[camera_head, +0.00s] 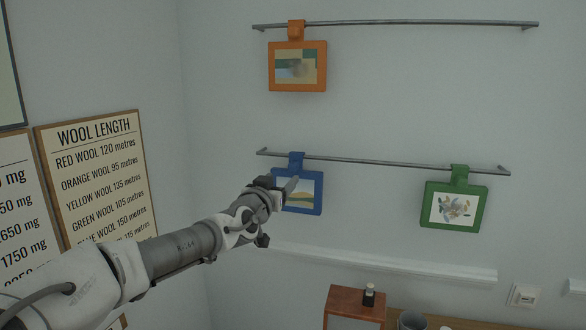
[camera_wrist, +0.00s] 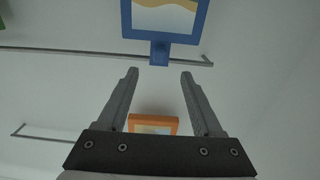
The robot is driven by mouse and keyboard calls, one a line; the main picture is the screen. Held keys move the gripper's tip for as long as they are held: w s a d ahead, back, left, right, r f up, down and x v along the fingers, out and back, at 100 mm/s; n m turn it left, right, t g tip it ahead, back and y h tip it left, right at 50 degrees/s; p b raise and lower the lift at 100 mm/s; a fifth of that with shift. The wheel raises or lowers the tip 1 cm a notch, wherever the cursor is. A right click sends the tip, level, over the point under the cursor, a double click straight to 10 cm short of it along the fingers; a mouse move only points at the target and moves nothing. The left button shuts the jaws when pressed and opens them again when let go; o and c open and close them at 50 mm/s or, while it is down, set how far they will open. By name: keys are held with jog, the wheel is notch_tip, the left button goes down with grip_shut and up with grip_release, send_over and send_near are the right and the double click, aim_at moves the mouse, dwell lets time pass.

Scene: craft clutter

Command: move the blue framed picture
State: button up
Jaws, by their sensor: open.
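The blue framed picture (camera_head: 309,204) hangs by its blue hook tab from the lower wall rail (camera_head: 390,162), at the rail's left end. Its left part is hidden behind my arm's end in the head view. My gripper (camera_head: 290,185) is in front of it, near the hook tab. In the wrist view, which looks upside down, my gripper (camera_wrist: 160,72) is open with nothing between its fingers. The blue framed picture (camera_wrist: 128,18) lies just beyond the fingertips there, its tab (camera_wrist: 160,52) pointing toward the gap. I cannot tell whether a finger touches it.
An orange framed picture (camera_head: 297,88) hangs from the upper rail (camera_head: 420,23). A green framed picture (camera_head: 453,222) hangs at the lower rail's right. Both rails have bare stretches. A white ledge (camera_head: 400,266) runs below. A wooden box (camera_head: 352,304) with a small bottle (camera_head: 369,296) stands beneath.

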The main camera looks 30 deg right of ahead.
aim_at(292, 168)
jog(key=x, duration=1.2)
jog(key=shift+p, duration=0.4)
jog(key=shift+a, duration=0.1)
jog(key=shift+c, duration=0.3)
grip_shut()
